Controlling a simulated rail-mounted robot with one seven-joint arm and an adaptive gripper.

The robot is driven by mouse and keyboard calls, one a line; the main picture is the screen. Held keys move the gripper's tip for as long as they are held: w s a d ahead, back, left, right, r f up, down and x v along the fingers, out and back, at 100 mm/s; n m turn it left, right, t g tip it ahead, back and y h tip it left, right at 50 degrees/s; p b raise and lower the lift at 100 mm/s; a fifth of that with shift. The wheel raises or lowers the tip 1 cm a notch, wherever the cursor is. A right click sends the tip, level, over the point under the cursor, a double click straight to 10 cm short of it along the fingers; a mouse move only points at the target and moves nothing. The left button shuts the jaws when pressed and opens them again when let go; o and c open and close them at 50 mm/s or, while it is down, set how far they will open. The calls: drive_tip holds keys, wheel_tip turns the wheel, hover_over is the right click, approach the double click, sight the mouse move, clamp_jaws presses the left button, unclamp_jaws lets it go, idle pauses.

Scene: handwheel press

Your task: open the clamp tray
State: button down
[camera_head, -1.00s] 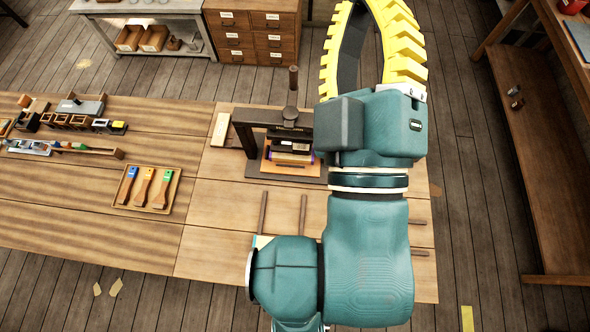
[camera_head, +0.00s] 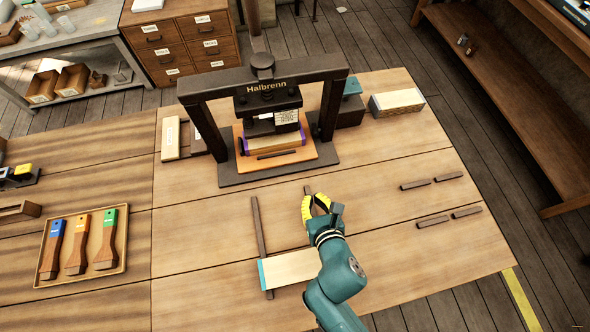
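The dark handwheel press (camera_head: 190,110), marked "Halbrenn", stands at the back of the table. In it, an orange board (camera_head: 297,158) with a dark bar (camera_head: 277,154) along its front lies under the press head; I take this board to be the clamp tray. A stack with purple edges (camera_head: 272,143) sits on it, under the lowered head. My gripper (camera_head: 313,197) has yellow fingers that look apart and empty. It is above the table, in front of the press and apart from the board. It partly hides a dark strip on the table.
A pale block with a blue end (camera_head: 290,269) lies left of my arm, by a dark strip (camera_head: 259,232). A tray of brushes (camera_head: 82,246) is at left. A pale-topped block (camera_head: 397,102) stands right of the press. Short dark bars (camera_head: 432,221) lie at right.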

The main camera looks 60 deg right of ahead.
sight(300, 162)
drive_tip(key=b+x, duration=0.2)
drive_tip(key=x, duration=0.8)
drive_tip(key=shift+w+d+r+b, duration=0.1)
drive_tip(key=shift+b, duration=0.3)
drive_tip(key=w+d, duration=0.2)
drive_tip(key=shift+w+d+r, duration=0.15)
drive_tip(key=shift+w+r, duration=0.05)
drive_tip(key=shift+w, duration=0.05)
drive_tip(key=shift+w+d, duration=0.1)
